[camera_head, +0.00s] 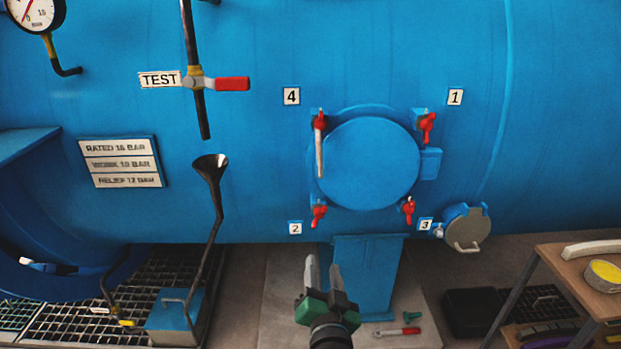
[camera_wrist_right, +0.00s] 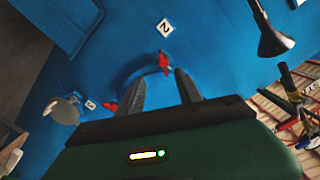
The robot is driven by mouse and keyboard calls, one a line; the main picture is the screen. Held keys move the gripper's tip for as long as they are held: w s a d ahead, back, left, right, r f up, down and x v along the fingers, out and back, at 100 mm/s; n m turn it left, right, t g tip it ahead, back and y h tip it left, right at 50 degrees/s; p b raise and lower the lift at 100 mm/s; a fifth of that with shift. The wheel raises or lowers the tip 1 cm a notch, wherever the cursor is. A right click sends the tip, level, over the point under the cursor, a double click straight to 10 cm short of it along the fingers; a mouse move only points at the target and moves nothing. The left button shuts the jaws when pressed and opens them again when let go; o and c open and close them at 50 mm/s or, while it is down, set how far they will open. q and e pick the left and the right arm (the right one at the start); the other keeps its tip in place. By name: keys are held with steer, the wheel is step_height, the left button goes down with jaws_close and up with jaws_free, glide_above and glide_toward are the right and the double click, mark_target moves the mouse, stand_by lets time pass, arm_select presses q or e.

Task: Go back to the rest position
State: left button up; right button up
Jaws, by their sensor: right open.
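My right gripper (camera_head: 324,275) is in the lower middle of the head view, its two grey fingers pointing up and apart. It is open and nothing is between the fingers. It is in front of the blue pedestal, below the round blue hatch (camera_head: 368,163) on the autoclave. In the right wrist view the fingers (camera_wrist_right: 160,88) point at the hatch's lower edge, with a red clamp handle (camera_wrist_right: 163,62) beyond them near label 2 (camera_wrist_right: 164,26). I cannot tell the distance to it. My left gripper is not in view.
Red clamp handles surround the hatch; the one by label 4 (camera_head: 291,96) has a long light bar. A black funnel (camera_head: 210,167) on a pipe stands left. A wooden table (camera_head: 560,262) is at right. A red-handled tool (camera_head: 397,331) lies on the floor slab.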

steer(key=s+d+f+n+g, duration=0.6)
steer(key=s+d+f+g, duration=0.85)
steer(key=s+f, duration=0.45)
steer(key=w+p+v, duration=0.2)
steer(key=p+v, duration=0.8)
steer(key=w+r+p+v, duration=0.1)
steer(key=w+p+v, duration=0.1)
steer(key=p+v, duration=0.8)
steer(key=shift+d+r+p, duration=0.15)
steer(key=shift+r+p, duration=0.1)
steer(key=shift+p, duration=0.4)
